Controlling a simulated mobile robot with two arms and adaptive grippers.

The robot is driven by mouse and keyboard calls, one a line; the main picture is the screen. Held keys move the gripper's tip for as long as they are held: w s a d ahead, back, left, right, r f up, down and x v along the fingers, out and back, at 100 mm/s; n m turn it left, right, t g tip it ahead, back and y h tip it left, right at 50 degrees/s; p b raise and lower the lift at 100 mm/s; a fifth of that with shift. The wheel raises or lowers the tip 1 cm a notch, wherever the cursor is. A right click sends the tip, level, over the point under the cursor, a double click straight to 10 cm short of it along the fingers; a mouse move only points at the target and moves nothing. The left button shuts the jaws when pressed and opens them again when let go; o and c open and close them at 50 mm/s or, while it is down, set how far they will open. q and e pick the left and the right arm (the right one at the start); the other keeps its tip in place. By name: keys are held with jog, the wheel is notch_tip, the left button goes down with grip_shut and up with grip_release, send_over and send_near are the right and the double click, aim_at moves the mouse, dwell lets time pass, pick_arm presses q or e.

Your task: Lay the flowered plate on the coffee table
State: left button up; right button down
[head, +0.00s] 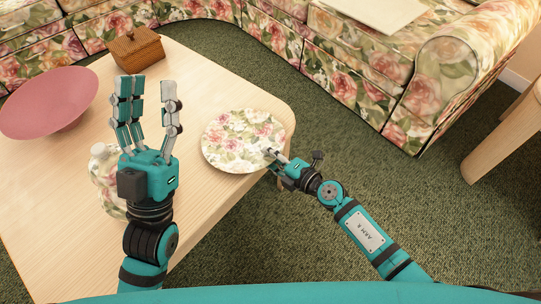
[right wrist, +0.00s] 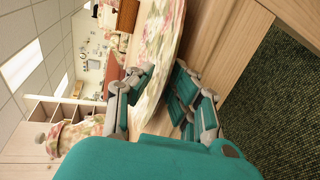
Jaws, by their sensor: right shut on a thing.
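The flowered plate (head: 240,135) is round and white with pink blooms and green leaves. It is at the right part of the pale wooden coffee table (head: 205,75), over its top; I cannot tell whether it touches the wood. My right gripper (head: 272,156) is shut on the plate's near right rim. In the right wrist view the plate (right wrist: 158,45) runs between the fingers, close to the tabletop (right wrist: 228,45). My left gripper (head: 147,100) is open and empty, fingers upright, above the table left of the plate.
A pink bowl (head: 48,100) is at the table's left, and a brown woven box (head: 137,50) at the back. A flowered vessel (head: 103,160) is partly hidden behind my left gripper. A floral sofa (head: 360,65) lines the back and right. Green carpet (head: 340,140) is clear.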

jog(key=shift+s+f, duration=0.15)
jog(key=shift+f, duration=0.25)
jog(key=c, duration=1.2)
grip_release()
jog(key=shift+f, duration=0.15)
jog(key=shift+r, duration=0.2)
jog(key=shift+d, duration=0.2)
jog(key=v, duration=1.1)
jog(key=shift+s+d+r, duration=0.1)
jog(key=shift+s+d, duration=0.05)
jog(key=shift+s, duration=0.2)
